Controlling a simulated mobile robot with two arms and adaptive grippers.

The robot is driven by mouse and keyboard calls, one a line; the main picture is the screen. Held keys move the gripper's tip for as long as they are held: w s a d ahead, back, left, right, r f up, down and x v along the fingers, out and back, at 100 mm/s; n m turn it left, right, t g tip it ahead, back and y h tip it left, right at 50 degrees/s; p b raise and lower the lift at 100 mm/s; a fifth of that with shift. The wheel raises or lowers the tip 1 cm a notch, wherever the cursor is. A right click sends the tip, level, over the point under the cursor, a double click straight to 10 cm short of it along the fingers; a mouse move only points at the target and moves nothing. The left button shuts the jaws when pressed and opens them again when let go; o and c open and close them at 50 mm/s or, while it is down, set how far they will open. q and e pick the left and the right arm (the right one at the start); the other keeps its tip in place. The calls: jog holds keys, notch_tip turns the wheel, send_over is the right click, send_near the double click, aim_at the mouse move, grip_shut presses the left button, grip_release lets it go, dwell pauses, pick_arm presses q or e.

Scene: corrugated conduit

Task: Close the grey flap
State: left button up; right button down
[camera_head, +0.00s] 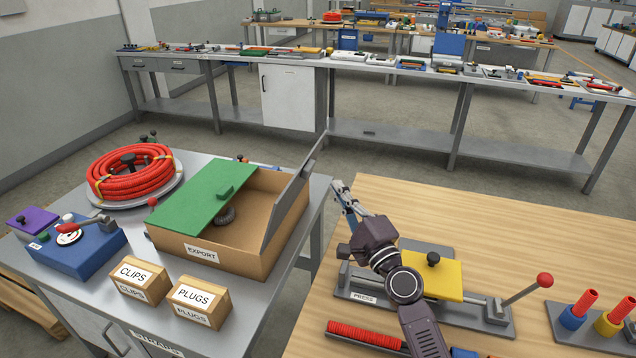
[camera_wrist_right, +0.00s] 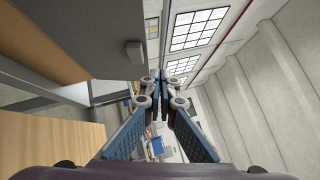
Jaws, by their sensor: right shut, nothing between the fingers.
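The cardboard box (camera_head: 210,257) labelled EXPORT stands on the grey table at left. Its grey flap (camera_head: 289,197) stands raised along the box's right side, leaning outward. Its green flap (camera_head: 200,195) lies over the left part of the opening. A dark coiled piece (camera_head: 225,215) shows inside. My right gripper (camera_head: 340,187) is shut and empty, to the right of the grey flap and apart from it. In the right wrist view the closed fingers (camera_wrist_right: 159,82) point past a grey panel (camera_wrist_right: 105,25), which looks like the flap, with a small grey tab. My left gripper is not in view.
A wooden table (camera_head: 480,220) at right carries a press with a yellow plate (camera_head: 432,278) and a red-knobbed lever (camera_head: 544,280). The CLIPS box (camera_head: 138,278) and PLUGS box (camera_head: 201,302) stand in front of the cardboard box. A red conduit coil (camera_head: 130,172) lies behind left.

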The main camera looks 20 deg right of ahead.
aim_at(313, 166)
notch_tip(313, 166, down, 5)
jog(key=b, duration=0.4)
jog(key=x, duration=0.9)
jog(key=shift+w+a+r, duration=0.15)
jog(key=shift+w+r, duration=0.1)
jog(key=shift+w, duration=0.4)
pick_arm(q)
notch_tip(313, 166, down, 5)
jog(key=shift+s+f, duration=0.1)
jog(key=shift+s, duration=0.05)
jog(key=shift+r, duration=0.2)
pick_arm(e)
jog(key=shift+r, duration=0.1)
